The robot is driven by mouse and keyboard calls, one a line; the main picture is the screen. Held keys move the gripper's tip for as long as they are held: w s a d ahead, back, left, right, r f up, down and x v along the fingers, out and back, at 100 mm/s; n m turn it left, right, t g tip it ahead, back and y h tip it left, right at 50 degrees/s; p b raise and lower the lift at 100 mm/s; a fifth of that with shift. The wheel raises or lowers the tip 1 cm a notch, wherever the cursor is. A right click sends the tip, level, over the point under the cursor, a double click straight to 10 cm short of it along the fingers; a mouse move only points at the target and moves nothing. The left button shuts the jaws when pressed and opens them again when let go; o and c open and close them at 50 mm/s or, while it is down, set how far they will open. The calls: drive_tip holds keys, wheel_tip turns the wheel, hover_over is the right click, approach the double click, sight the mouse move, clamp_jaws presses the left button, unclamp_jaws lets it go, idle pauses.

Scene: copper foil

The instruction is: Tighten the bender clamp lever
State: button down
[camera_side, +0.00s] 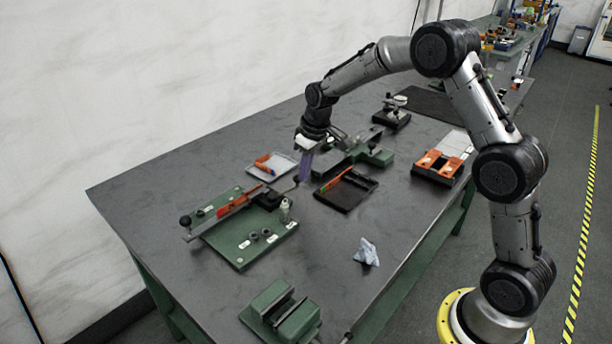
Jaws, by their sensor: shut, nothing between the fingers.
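The bender is a green base plate (243,254) on the dark bench, with a long grey arm and an orange bar (238,201) across its back part. A black-knobbed lever (295,181) sticks out at its right end, above a black block (268,199); I take this for the clamp lever. Another black knob (185,221) is at the left end. My gripper (305,178) points down, shut, with its purplish fingers at or just beside the right lever's knob. I cannot tell whether they touch it. Nothing shows between the fingers.
A black tray (340,200) and a green fixture (374,155) stand to the right. A crumpled cloth (367,252) and a green vise-like block (280,316) are in front. The bench's left side is clear.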

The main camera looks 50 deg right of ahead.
drive_tip(key=shift+w+d+n, duration=0.35)
drive_tip(key=shift+w+n, duration=0.35)
drive_tip(key=shift+w, duration=0.2)
drive_tip(key=s+d+r, duration=0.1)
drive_tip(key=s+r, duration=0.4)
drive_tip(key=r, duration=0.6)
drive_tip(key=shift+s+d+r, duration=0.15)
drive_tip(key=shift+s+d, duration=0.1)
drive_tip(key=shift+d, duration=0.05)
